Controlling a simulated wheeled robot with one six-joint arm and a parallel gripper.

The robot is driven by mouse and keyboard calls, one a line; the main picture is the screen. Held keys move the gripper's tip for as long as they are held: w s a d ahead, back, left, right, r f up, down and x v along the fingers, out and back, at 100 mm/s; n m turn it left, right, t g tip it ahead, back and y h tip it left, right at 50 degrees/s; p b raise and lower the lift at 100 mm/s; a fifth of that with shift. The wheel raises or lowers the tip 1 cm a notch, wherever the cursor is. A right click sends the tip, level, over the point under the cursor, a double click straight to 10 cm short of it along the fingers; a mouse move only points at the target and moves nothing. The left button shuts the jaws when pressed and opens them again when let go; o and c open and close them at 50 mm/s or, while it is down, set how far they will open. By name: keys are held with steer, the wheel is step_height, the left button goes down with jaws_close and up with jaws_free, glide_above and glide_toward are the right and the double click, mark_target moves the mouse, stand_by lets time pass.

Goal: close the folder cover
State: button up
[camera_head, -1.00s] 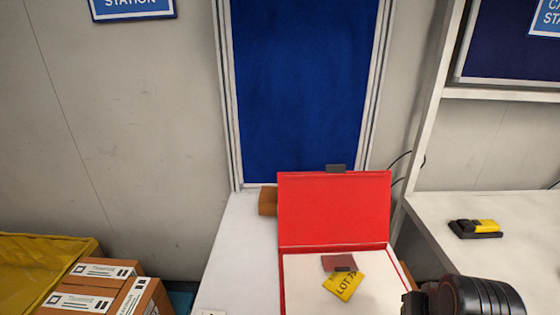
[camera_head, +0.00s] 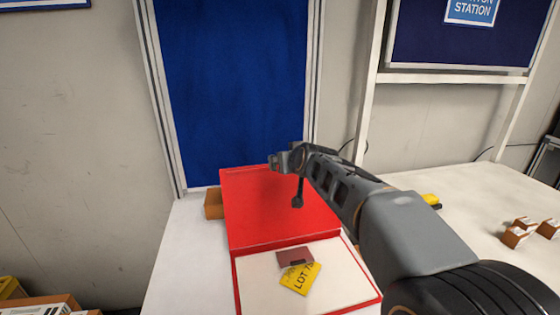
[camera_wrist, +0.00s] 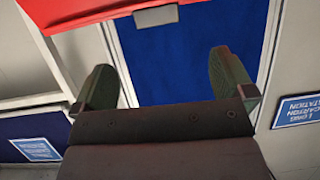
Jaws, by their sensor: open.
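The red folder stands open on the white table. Its cover (camera_head: 262,210) is raised at the back and leans away from me, and its white inside (camera_head: 335,280) faces up. A yellow lot tag (camera_head: 300,279) and a dark red card (camera_head: 294,257) lie on the inside. My gripper (camera_head: 288,160) is at the cover's top edge in the head view and hides part of it. In the wrist view my gripper (camera_wrist: 162,88) is open with nothing between its fingers. The red cover (camera_wrist: 80,10) with its grey tab (camera_wrist: 156,16) shows beyond the fingertips.
A brown box (camera_head: 213,204) stands behind the folder's left side. A yellow and black device (camera_head: 431,200) is partly hidden by my arm. Several small boxes (camera_head: 515,236) sit at the right. The table left of the folder is clear.

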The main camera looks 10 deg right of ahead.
steer(key=x, duration=0.4)
steer(key=p+x, duration=0.1)
steer(key=x, duration=0.4)
steer(key=r+p+x, duration=0.1)
steer(key=x, duration=0.3)
steer(key=shift+w+d, duration=0.35)
steer(key=shift+w, duration=0.05)
steer(key=shift+w+f+p, duration=0.3)
steer(key=shift+w+f, duration=0.05)
steer(key=shift+w, duration=0.2)
steer(key=shift+c, duration=0.4)
steer(key=c, duration=1.2)
steer(key=shift+d, duration=0.1)
